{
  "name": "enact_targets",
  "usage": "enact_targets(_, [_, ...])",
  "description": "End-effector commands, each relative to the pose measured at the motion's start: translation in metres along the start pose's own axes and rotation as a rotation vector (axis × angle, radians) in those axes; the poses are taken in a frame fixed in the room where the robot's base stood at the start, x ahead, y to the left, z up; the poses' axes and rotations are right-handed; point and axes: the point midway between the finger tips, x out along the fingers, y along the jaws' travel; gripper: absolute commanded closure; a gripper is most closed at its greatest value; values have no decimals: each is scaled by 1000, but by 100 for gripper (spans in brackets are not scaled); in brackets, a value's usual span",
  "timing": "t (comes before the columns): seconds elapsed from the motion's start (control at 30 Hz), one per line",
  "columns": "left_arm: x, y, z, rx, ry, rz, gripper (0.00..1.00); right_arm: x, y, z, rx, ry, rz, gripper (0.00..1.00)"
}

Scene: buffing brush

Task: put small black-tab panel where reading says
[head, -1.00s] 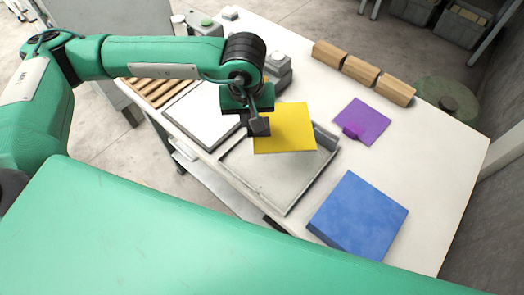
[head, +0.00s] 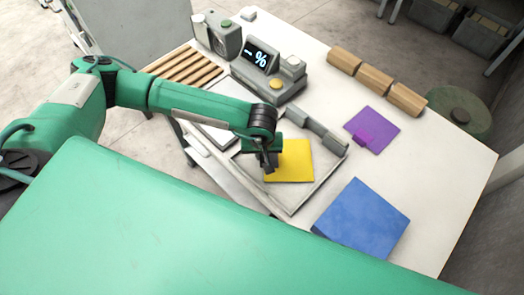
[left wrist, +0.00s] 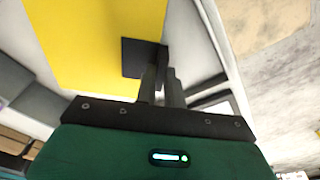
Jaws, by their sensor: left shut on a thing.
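The small yellow panel (head: 296,160) has a black tab, which shows in the left wrist view (left wrist: 132,58). My left gripper (head: 269,165) is shut on the tab at the panel's left edge. The panel is flat and low over the grey tray (head: 322,186); I cannot tell whether it touches the tray floor. A dark display (head: 261,56) on a grey device shows a dash and a percent sign. My right gripper is not in view.
A purple panel (head: 378,125) and a large blue panel (head: 361,217) lie right of the tray. Wooden blocks (head: 375,81) stand at the back right. A slatted wooden rack (head: 185,69) and a yellow-button device (head: 275,84) are at the back left. Free table lies between the panels.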

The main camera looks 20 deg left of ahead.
Motion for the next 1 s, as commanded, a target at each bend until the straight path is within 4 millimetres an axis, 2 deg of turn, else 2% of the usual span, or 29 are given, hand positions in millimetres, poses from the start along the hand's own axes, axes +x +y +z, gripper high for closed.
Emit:
enact_targets(0.3, [4,0,0,0,0,1,100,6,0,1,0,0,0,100])
enact_targets(0.33, [3,0,0,0,0,1,86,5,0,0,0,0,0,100])
enact_targets(0.43, [2,0,0,0,0,1,68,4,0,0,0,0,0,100])
enact_targets(0.83, [-4,0,0,0,0,1,68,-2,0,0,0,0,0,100])
enact_targets(0.87, [-5,1,0,0,1,3,68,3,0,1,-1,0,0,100])
enact_targets(1.0, [-30,1,0,1,3,5,68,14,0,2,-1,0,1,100])
